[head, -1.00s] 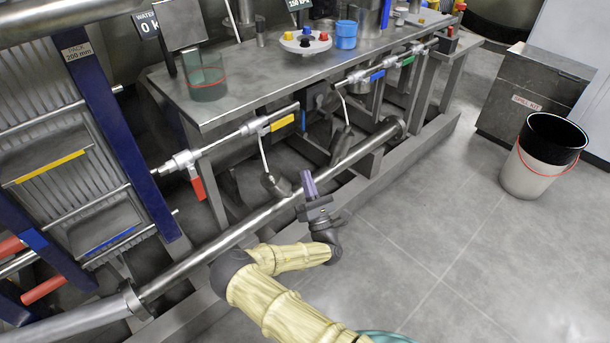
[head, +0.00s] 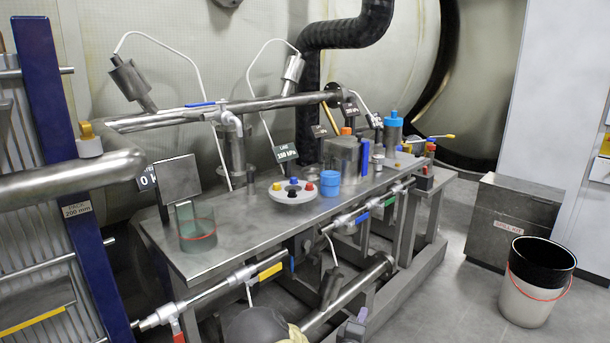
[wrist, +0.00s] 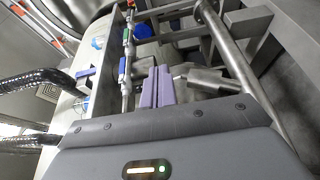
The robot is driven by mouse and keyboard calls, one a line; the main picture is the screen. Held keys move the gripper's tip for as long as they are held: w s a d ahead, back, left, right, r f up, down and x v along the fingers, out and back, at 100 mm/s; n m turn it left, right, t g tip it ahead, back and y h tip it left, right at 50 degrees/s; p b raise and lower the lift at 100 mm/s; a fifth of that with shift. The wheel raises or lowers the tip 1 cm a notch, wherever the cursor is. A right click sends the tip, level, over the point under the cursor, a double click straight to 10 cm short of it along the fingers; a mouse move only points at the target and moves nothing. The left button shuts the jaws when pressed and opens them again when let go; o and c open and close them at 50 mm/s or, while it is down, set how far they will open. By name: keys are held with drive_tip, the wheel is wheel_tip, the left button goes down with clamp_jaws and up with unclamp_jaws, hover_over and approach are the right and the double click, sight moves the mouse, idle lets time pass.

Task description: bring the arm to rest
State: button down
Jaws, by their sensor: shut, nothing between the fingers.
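My gripper (wrist: 157,88) shows in the wrist view with its two purple fingers together, shut and empty. Most of the arm is out of the frame. The fingers touch nothing that I can see.
The steel bench (head: 245,232) carries a glass beaker (head: 196,228), a round white holder (head: 293,195) and a blue cup (head: 330,183). A low pipe (head: 350,292) runs below. A bucket (head: 530,300) stands right. Floor (head: 440,310) between is clear.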

drive_tip(key=s+r+m+g+y+p, duration=0.15)
drive_tip(key=s+r+m+g, duration=0.3)
drive_tip(key=s, duration=0.55)
drive_tip(key=s+r+m+g+y+p, duration=0.1)
drive_tip(key=s+r+m+g+y, duration=0.3)
drive_tip(key=s, duration=0.6)
drive_tip(key=s+r+m+g+y+p, duration=0.1)
drive_tip(key=s+r+m+g+y, duration=0.1)
drive_tip(key=s+r+m+g, duration=0.6)
wheel_tip(320, 180, up, 35)
drive_tip(key=s+n+t+p, duration=0.1)
drive_tip(key=n+t+p, duration=0.1)
drive_tip(key=p, duration=3.6)
drive_tip(key=shift+s+a+n, duration=0.2)
drive_tip(key=shift+n, duration=0.45)
